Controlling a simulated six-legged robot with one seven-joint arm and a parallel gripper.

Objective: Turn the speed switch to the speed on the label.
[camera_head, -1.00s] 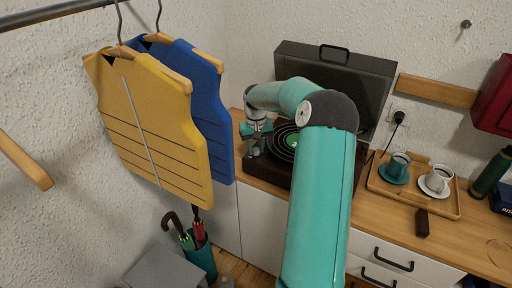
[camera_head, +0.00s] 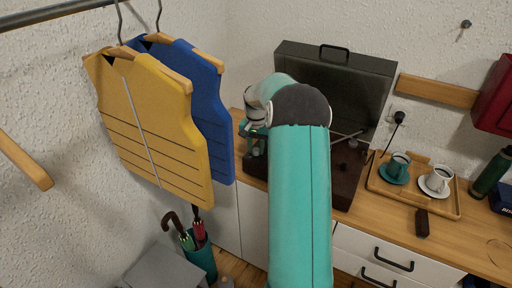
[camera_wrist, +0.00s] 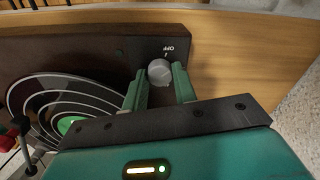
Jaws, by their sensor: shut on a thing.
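The speed switch (camera_wrist: 160,73) is a round grey knob on the dark deck of the record player (camera_wrist: 90,50). "OFF" and a small mark are printed beside it, upside down in the wrist view; other markings are hidden or unreadable. My gripper (camera_wrist: 159,70) has a green finger on each side of the knob and is shut on it. The record (camera_wrist: 35,88) has a green label (camera_wrist: 66,123), partly covered by my gripper, with no readable speed. In the head view my arm hides most of the record player (camera_head: 345,185) and the switch.
The player's open lid (camera_head: 335,85) stands behind it. A wooden tray (camera_head: 440,208) with two cups is to the right on the counter. Yellow (camera_head: 150,115) and blue (camera_head: 205,100) vests hang close to the left of my arm. The tonearm (camera_head: 347,136) lies right of my arm.

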